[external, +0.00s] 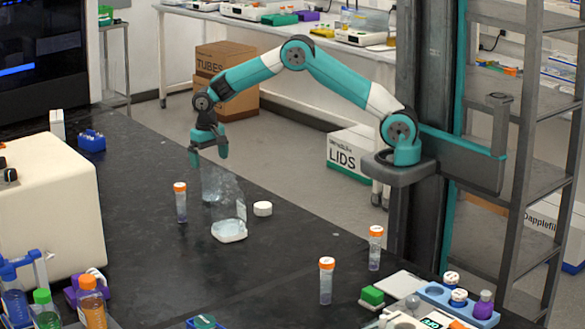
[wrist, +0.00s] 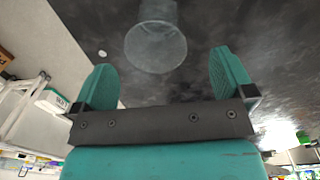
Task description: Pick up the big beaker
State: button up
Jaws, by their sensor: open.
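The big beaker (external: 221,187) is clear glass and stands on the black bench, below my gripper (external: 208,152). In the wrist view the beaker (wrist: 155,45) shows beyond the fingers, between their lines, with its round rim toward me. My gripper (wrist: 161,62) is open, its two teal fingers wide apart with nothing between them. In the external view the fingers hang just above the beaker's rim and look apart from it. The beaker's outline is faint against the dark bench.
An orange-capped tube (external: 181,205) stands close left of the beaker. More capped tubes (external: 326,280) stand nearer front right. A cream box-shaped device (external: 50,205) fills the left.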

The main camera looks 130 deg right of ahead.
aim_at(211, 176)
jog(key=shift+s+d+f+p, duration=0.15)
jog(key=shift+f+p, duration=0.1)
jog(key=shift+f, duration=0.9)
jog(key=shift+s+a+f+p, duration=0.1)
jog(key=shift+f+p, duration=0.15)
jog(key=shift+f, duration=0.85)
jog(key=shift+s+d+f+p, duration=0.15)
jog(key=shift+f+p, duration=0.1)
jog(key=shift+f, duration=0.9)
jog(key=c, duration=1)
